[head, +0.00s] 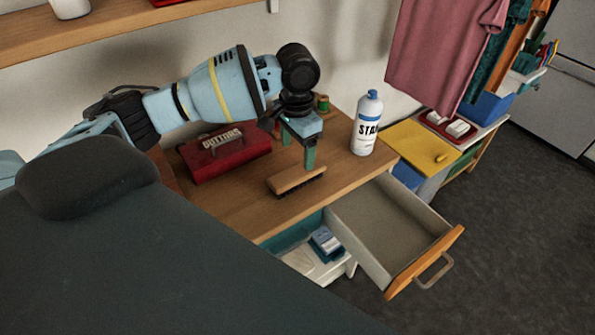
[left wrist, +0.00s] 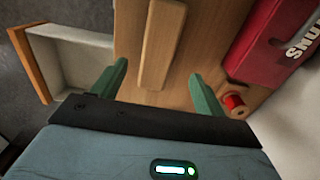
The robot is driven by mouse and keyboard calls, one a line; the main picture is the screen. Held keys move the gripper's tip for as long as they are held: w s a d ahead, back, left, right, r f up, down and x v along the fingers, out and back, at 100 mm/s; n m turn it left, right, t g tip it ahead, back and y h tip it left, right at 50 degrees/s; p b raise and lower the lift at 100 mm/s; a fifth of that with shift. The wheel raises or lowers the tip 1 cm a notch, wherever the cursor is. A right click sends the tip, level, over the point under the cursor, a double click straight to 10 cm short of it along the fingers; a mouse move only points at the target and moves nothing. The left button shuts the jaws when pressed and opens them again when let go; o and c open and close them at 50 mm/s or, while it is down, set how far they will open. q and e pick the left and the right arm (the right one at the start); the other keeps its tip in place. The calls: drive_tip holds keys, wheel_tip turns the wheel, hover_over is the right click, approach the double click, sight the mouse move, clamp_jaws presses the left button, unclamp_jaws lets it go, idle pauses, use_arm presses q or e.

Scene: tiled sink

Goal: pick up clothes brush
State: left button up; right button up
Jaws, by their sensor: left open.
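The clothes brush (head: 296,180), with a wooden back and dark bristles facing down, lies on the wooden top (head: 240,205) near its front edge. In the left wrist view the brush (left wrist: 161,42) runs lengthwise between the lines of my two green fingers. My left gripper (head: 298,151) is open and empty, pointing down just behind and above the brush in the head view. It also shows in the left wrist view (left wrist: 159,72), with a finger to each side of the brush's near end. My right gripper is not in view.
A thread spool (head: 322,103) is behind my gripper. An open, empty-looking drawer (head: 392,222) juts out in front.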

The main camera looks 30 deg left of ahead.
sight(297, 172)
use_arm(q)
drive_tip(key=shift+s+f, duration=0.15)
drive_tip(key=shift+f, duration=1.25)
drive_tip(key=shift+d+f, duration=0.1)
drive_tip(key=shift+f, duration=2.45)
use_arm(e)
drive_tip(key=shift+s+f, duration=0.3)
use_arm(q)
drive_tip(key=shift+c, duration=0.3)
drive_tip(key=c, duration=1.1)
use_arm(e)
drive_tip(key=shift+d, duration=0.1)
use_arm(q)
drive_tip(key=shift+o, duration=0.2)
drive_tip(key=shift+r, duration=0.15)
